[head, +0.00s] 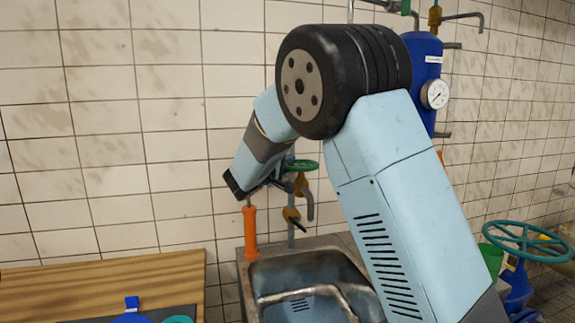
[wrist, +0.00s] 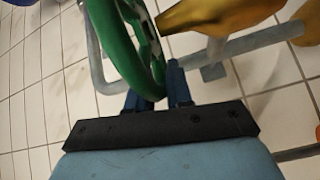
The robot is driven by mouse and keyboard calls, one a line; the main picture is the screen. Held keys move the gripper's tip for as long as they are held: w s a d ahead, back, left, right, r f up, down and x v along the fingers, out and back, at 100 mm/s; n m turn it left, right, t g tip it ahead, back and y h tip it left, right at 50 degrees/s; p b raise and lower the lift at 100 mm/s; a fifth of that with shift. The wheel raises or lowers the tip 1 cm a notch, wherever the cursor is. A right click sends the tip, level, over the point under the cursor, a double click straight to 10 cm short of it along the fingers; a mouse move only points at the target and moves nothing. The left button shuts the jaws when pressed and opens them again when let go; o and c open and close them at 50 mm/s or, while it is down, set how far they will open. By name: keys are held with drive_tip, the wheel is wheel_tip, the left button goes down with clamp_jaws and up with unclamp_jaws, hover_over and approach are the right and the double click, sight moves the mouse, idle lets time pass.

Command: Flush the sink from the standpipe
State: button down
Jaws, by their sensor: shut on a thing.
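The standpipe's green handwheel (head: 302,165) is on a brass valve (head: 301,184) above the sink, beside the dark end of my arm. In the wrist view the green rim (wrist: 128,45) runs down to my gripper (wrist: 158,90), whose blue fingers are shut on it. The brass valve body (wrist: 218,14) is close to the right of the wheel. No running water can be made out.
An orange-handled tool (head: 250,232) stands upright at the sink's left back corner. A brass tap with a dark lever (head: 292,213) is below the valve. A wooden bench (head: 100,285) is at left. A blue tank with gauge (head: 425,65) and teal wheel (head: 527,240) are at right.

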sight(298, 163)
drive_tip(key=m+g+h, duration=0.1)
drive_tip(key=f+m+g+h, duration=0.1)
drive_tip(key=shift+w+d+h, duration=0.15)
drive_tip(key=shift+w+h, duration=0.15)
drive_tip(key=shift+w, duration=0.1)
drive_tip(key=m+g+h, duration=0.2)
drive_tip(key=g, duration=0.1)
drive_tip(key=w+d+m+g+h, duration=0.1)
drive_tip(key=shift+m+h, duration=0.3)
drive_tip(key=m+g, duration=0.1)
drive_tip(key=d+m+g+h, duration=0.1)
drive_tip(key=g, duration=0.1)
drive_tip(key=m+g, duration=0.1)
drive_tip(key=g, duration=0.1)
drive_tip(key=shift+w+d+r+h, duration=0.1)
drive_tip(key=shift+w+d+h, duration=0.05)
drive_tip(key=shift+w+h, duration=0.25)
drive_tip(key=shift+w+d+m+g, duration=0.1)
drive_tip(key=shift+d+m+g, duration=0.2)
drive_tip(key=shift+m+g, duration=0.5)
drive_tip(key=shift+d+m+g, duration=0.25)
drive_tip(key=shift+m+g, duration=0.25)
drive_tip(key=shift+g, duration=0.6)
